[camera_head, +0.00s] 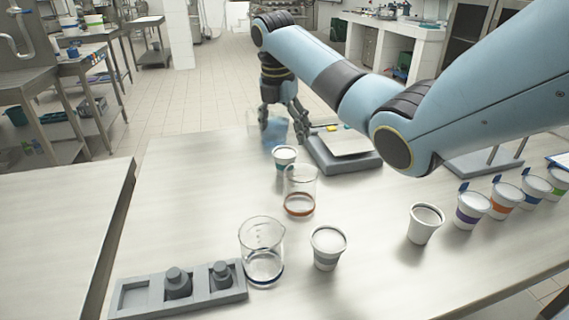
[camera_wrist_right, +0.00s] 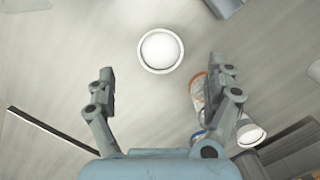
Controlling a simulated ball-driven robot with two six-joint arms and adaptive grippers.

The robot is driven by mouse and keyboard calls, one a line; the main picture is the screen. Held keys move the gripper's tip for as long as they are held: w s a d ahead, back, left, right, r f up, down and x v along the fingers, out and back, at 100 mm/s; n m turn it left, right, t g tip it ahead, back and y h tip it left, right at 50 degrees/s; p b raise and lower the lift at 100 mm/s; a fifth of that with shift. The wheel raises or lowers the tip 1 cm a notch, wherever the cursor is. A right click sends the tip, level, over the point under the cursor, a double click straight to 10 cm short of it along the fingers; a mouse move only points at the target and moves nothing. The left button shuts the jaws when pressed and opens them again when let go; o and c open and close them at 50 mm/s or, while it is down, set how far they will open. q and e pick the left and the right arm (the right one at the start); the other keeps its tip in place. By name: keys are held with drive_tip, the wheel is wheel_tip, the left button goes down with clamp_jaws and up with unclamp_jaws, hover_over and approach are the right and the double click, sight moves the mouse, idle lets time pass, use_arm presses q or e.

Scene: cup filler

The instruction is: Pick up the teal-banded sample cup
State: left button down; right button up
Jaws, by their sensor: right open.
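The teal-banded sample cup (camera_head: 284,160) stands upright on the table, white with a teal band, near the middle of the head view. My right gripper (camera_head: 284,128) is just behind it, fingers pointing down and apart. In the right wrist view the cup shows from above as a white round top (camera_wrist_right: 161,50), its band hidden. It lies ahead of the open, empty fingers of my right gripper (camera_wrist_right: 160,78), roughly centred between them and apart from both. My left gripper is not in view.
An orange-ringed beaker (camera_head: 299,190) stands close in front of the cup. Another beaker (camera_head: 262,250), a grey-banded cup (camera_head: 327,248) and a grey block tray (camera_head: 130,298) are nearer. A flat scale (camera_head: 345,160) lies right of the cup. Several banded cups stand at right.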

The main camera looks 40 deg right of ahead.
sight(285, 152)
drive_tip(key=f, duration=0.7)
drive_tip(key=shift+w+d+f, duration=0.1)
drive_tip(key=shift+d+f, duration=0.15)
drive_tip(key=shift+d, duration=0.1)
drive_tip(key=c, duration=1.3)
